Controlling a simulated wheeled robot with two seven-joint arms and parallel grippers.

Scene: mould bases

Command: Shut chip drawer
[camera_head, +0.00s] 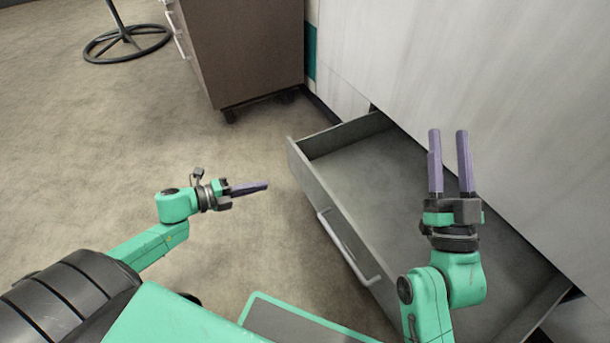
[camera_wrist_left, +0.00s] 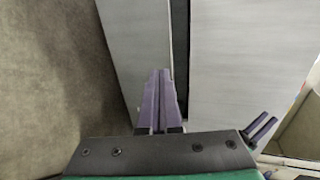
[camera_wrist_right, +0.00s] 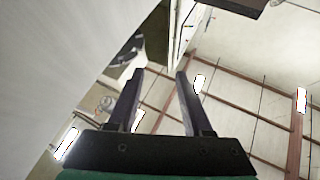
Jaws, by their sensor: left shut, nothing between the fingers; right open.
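The chip drawer (camera_head: 350,225) is a grey drawer pulled out from the white cabinet at the right in the head view. It looks empty where I can see inside. Its front carries a pale bar handle (camera_head: 345,250). My left gripper (camera_head: 266,185) is shut and empty, left of the drawer front and apart from it. It also shows in the left wrist view (camera_wrist_left: 160,75). My right gripper (camera_head: 448,132) is open and empty, with its fingers pointing up in the picture, and it covers part of the drawer. It also shows open in the right wrist view (camera_wrist_right: 160,72).
The white cabinet (camera_head: 440,60) rises behind the drawer. A brown drawer unit (camera_head: 245,50) on castors stands at the back. A black ring-shaped stand base (camera_head: 125,42) is at the far left.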

